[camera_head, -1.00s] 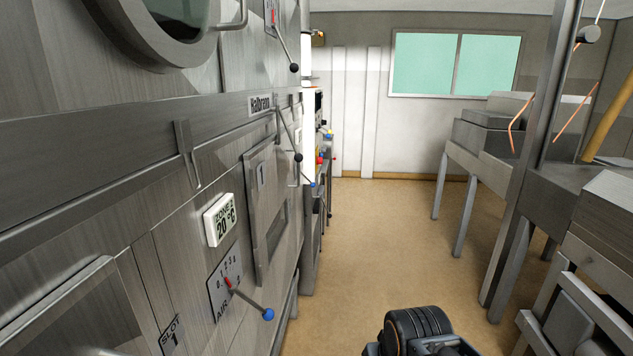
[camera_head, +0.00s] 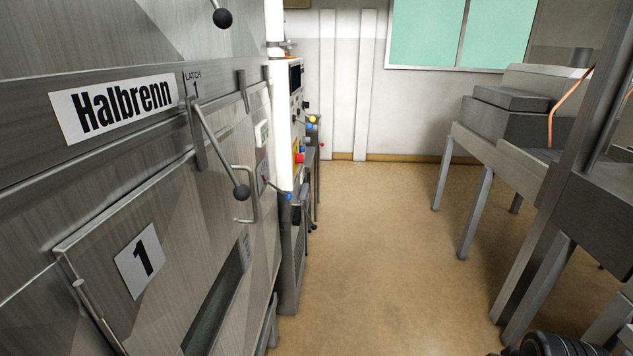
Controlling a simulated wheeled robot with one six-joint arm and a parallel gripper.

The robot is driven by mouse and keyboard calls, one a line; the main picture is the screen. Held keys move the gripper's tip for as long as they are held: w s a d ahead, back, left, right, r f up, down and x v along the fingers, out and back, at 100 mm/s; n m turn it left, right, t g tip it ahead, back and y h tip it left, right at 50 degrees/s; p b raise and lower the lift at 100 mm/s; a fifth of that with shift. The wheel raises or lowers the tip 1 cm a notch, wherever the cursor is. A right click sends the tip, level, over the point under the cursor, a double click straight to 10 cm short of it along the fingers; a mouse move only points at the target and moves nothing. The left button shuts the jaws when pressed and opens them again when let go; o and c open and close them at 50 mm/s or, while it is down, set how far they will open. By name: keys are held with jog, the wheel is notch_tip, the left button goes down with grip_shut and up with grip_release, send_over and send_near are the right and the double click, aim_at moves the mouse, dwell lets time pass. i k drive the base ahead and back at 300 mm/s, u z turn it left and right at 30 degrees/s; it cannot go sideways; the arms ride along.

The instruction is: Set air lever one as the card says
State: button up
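Air lever one, the blue-knobbed lever by the SLOT 1 label in the earlier frame, is out of view now. Another blue-knobbed lever (camera_head: 275,188) shows farther along the dryer front, on a small plate; its markings are too small to read. No card with a setting can be made out. My gripper is not in view. Only a dark, rounded part of my own arm shows at the bottom right edge.
The steel dryer front fills the left, with a Halbrenn plate (camera_head: 114,106), a door marked 1 (camera_head: 139,259) and a black-knobbed latch handle (camera_head: 241,191). Steel tables (camera_head: 497,152) stand right. The tan floor (camera_head: 385,240) between them is clear.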

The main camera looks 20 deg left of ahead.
aim_at(287, 196)
jog(key=u, duration=0.15)
jog(key=i, duration=0.85)
jog(key=u, duration=1.15)
jog(key=i, duration=0.75)
jog(key=u, duration=0.85)
